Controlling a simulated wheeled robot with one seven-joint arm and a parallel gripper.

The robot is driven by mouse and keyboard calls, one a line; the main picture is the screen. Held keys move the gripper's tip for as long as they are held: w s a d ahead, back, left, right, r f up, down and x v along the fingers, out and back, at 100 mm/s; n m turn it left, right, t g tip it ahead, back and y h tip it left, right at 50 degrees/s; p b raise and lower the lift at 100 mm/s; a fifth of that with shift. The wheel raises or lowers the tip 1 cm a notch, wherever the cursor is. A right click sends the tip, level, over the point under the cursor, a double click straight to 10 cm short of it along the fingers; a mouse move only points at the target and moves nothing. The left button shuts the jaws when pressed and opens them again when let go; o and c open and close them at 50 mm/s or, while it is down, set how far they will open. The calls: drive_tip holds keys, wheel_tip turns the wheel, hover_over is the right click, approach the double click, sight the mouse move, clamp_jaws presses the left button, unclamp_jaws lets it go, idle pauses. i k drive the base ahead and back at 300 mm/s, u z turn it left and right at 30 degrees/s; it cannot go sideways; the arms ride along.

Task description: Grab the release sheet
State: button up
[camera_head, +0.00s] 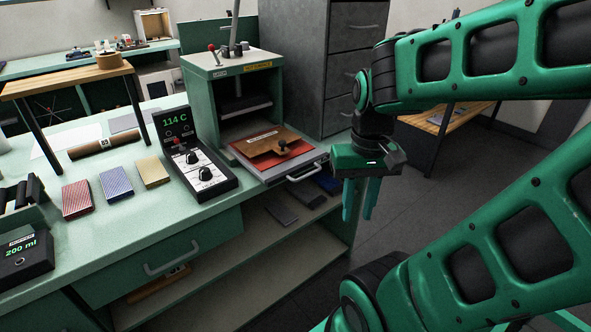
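A brown sheet with a dark knob (268,146) lies on a red piece (240,139) on the pulled-out tray (296,168) of a green press. It looks like the release sheet, though no label on it can be read. My gripper (358,216) hangs to the right of the tray, out past the bench edge, with its teal fingers pointing down. The fingers stand apart with nothing between them. The gripper is not touching the sheet or tray.
The press (232,85) stands behind the tray. A controller reading 114 C (196,160) stands left of the tray. Coloured blocks (115,184) and a brown roll (105,145) lie farther left. A wooden side table (447,124) stands behind my arm. Floor right of the bench is open.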

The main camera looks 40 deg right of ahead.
sight(276, 140)
drive_tip(key=z, duration=2.2)
drive_tip(key=k, duration=0.8)
drive_tip(key=u, duration=0.55)
drive_tip(key=i, duration=1)
drive_tip(key=u, duration=0.05)
